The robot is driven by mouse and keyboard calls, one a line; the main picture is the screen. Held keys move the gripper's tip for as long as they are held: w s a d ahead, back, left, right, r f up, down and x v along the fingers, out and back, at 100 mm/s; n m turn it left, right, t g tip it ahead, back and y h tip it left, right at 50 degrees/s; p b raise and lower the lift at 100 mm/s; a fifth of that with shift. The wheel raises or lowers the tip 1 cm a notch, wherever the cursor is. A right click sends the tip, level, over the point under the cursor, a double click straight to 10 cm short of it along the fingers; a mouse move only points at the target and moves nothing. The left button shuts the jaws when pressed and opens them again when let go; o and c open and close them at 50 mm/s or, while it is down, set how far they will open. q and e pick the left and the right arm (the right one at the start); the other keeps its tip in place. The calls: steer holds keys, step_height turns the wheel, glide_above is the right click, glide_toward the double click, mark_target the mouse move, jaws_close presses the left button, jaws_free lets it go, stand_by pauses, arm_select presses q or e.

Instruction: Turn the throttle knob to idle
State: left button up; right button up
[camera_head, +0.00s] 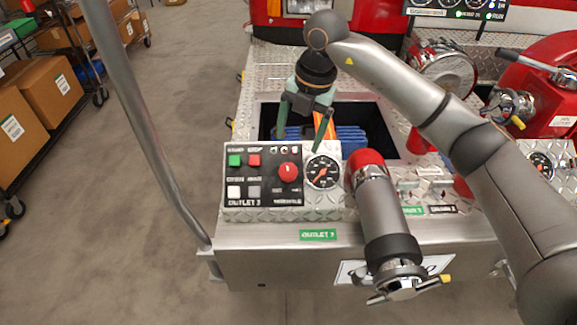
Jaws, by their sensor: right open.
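The red round throttle knob (288,172) sits at the right of a black control panel (241,192), with the word THROTTLE below it. My right gripper (299,145), with greenish fingers, reaches in from the right and points down over the panel's far edge. My left gripper is not in view.
A round gauge (324,171) sits right of the panel. A capped outlet pipe (388,215) juts toward me. A grey upright rail (150,140) stands at the left. An open bin with blue items (350,136) lies behind the panel. Boxes on shelves stand far left.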

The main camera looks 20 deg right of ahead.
mark_target(289, 168)
steer(key=f, duration=0.3)
steer(key=a+f, duration=0.1)
steer(key=f, duration=0.3)
steer(key=w+f, duration=0.1)
steer(key=f, duration=0.2)
steer(key=shift+w+a+f, duration=0.1)
steer(key=shift+a+f, duration=0.2)
steer(key=shift+a, duration=0.05)
jaws_close()
